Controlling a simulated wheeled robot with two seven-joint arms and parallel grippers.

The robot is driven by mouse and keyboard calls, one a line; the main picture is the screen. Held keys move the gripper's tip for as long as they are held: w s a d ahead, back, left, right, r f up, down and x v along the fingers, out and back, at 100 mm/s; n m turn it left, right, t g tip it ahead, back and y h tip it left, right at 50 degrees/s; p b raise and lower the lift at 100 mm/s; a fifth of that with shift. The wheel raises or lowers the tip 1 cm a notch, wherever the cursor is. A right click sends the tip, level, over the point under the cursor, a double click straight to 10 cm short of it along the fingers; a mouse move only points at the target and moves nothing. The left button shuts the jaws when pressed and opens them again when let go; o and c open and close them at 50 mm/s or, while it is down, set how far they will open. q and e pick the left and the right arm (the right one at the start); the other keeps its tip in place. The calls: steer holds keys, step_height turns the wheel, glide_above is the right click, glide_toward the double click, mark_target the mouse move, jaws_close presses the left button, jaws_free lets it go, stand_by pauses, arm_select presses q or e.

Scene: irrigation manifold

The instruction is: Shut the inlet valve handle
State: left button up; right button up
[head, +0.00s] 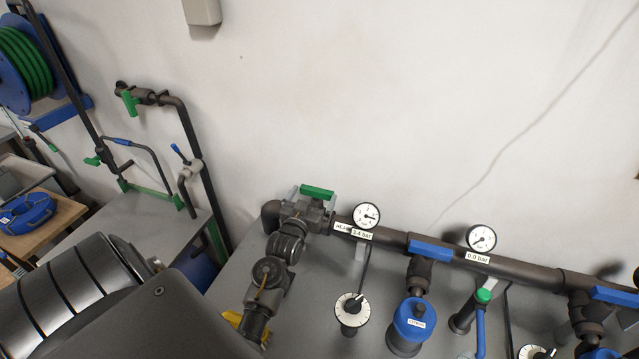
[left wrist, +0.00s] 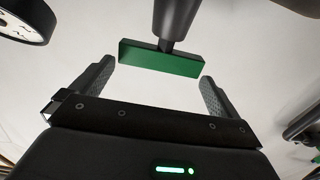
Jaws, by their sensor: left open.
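The inlet valve handle (head: 317,191) is a green bar at the left end of the dark manifold pipe. It lies roughly along the pipe. In the left wrist view the green bar (left wrist: 160,58) sits crosswise on a dark stem (left wrist: 177,22). My left gripper (head: 312,203) is at this handle. In the wrist view my left gripper (left wrist: 156,73) is open, with one finger near each end of the bar. The bar looks level with or just beyond the fingertips, and I see no clear contact. My right gripper is in neither view.
A pressure gauge (head: 367,216) stands just right of the handle. Blue handles (head: 430,250) and a second gauge (head: 482,238) follow along the pipe (head: 520,271). A dial (head: 352,309) and a blue canister (head: 413,321) are in front. The wall is close behind.

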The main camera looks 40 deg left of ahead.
mark_target(315, 192)
arm_select(q)
steer(key=p+x, duration=0.1)
steer(key=x, duration=0.3)
steer(key=shift+w+r, duration=0.1)
steer(key=shift+w, duration=0.1)
steer(key=shift+w+a, duration=0.15)
steer(key=shift+w, duration=0.1)
steer(key=shift+w+a, duration=0.15)
steer(key=shift+w, duration=0.15)
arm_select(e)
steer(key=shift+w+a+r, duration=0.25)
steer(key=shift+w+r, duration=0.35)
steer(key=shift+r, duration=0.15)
arm_select(q)
steer(key=shift+c, duration=0.4)
steer(key=c, duration=0.5)
steer(key=shift+c, duration=0.2)
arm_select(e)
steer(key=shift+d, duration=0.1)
